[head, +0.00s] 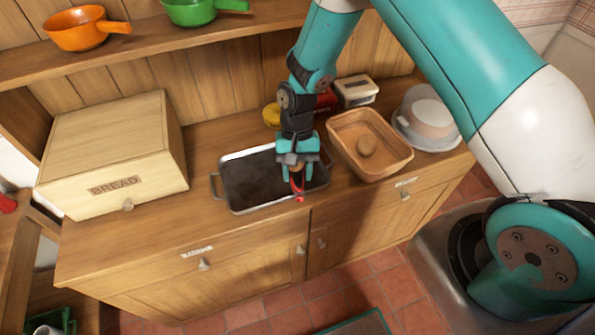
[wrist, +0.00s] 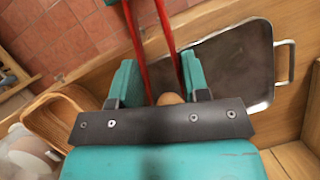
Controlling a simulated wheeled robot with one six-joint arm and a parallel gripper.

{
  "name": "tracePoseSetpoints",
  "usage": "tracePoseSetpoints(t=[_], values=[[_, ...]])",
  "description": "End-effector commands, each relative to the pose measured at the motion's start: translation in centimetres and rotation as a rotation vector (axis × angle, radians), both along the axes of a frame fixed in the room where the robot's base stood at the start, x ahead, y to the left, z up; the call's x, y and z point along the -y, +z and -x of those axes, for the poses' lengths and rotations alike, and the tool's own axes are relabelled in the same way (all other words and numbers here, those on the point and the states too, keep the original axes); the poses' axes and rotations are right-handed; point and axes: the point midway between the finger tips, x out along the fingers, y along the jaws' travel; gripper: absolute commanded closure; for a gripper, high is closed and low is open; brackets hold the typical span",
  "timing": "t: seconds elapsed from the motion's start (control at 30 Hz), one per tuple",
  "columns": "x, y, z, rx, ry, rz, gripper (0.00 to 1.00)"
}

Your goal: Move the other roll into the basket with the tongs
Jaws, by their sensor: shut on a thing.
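My gripper (head: 295,158) is shut on the red tongs (head: 299,186) above the right part of the dark baking tray (head: 245,205). In the wrist view two red arms of the tongs (wrist: 138,50) run up from between the teal fingers. A tan rounded thing, probably a roll (wrist: 170,98), shows between the fingers, mostly hidden by the gripper; I cannot tell whether the tongs grip it. The basket also shows in the wrist view (wrist: 40,135).
The bread box (head: 110,150) stands left of the tray. Behind the basket is a lidded container (head: 356,91), with a pale bowl on a plate (head: 428,112) to its right. Red and yellow things (head: 271,115) sit behind my gripper. A shelf with pans (head: 85,28) hangs above.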

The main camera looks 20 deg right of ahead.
Motion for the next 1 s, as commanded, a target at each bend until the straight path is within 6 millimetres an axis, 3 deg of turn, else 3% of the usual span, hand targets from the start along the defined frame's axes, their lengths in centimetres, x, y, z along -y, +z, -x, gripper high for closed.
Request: tracePoseSetpoints(t=[0.03, 0.7, 1.0], values=[[0.0, 1.2, 0.0, 0.000, 0.000, 0.000, 0.90], [0.0, 9.1, 0.0, 0.000, 0.000, 0.000, 0.90], [0.0, 9.4, 0.0, 0.000, 0.000, 0.000, 0.91]])
